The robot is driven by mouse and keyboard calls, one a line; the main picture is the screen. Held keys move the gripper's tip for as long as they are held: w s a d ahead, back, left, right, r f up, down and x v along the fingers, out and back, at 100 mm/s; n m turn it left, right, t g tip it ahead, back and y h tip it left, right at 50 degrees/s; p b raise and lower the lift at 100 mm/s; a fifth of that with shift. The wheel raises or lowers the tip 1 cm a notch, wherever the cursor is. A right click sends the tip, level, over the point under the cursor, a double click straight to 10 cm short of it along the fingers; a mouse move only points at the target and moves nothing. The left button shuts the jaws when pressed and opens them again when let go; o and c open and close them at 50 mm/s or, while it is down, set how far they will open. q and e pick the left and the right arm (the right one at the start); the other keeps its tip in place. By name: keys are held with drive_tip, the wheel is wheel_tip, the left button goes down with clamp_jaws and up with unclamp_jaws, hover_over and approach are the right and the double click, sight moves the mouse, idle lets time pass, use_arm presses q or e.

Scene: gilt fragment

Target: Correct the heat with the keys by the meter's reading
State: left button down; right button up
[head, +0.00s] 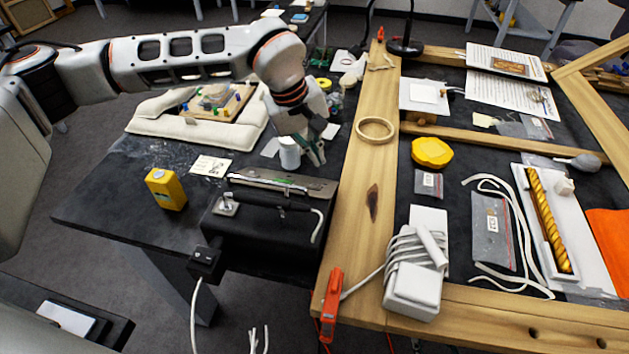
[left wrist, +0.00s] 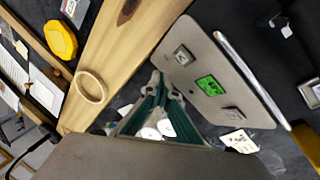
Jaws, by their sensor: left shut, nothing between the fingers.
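The heat unit (head: 262,222) is a black box with a grey top panel on the dark table. In the left wrist view its panel (left wrist: 214,62) carries a small lit green meter (left wrist: 209,86), whose reading is too small to make out. One square key (left wrist: 182,55) lies on one side of the meter, and another key (left wrist: 232,114) on the other. My left gripper (head: 318,160) is shut and empty near the panel's far right corner. In the left wrist view its fingertips (left wrist: 165,84) are close to the first key, and I cannot tell whether they touch anything. My right gripper is not in view.
A white jar (head: 289,153) stands beside my left gripper. A yellow block (head: 166,190) and a paper note (head: 211,166) are left of the unit. A wooden frame (head: 351,215) borders it on the right, with a ring (head: 375,130) on top. White cushions (head: 161,127) lie behind.

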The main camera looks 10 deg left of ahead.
use_arm(q)
drive_tip(key=shift+w+r+p, duration=0.4)
drive_tip(key=shift+w+r, duration=0.2)
drive_tip(key=shift+r, duration=0.3)
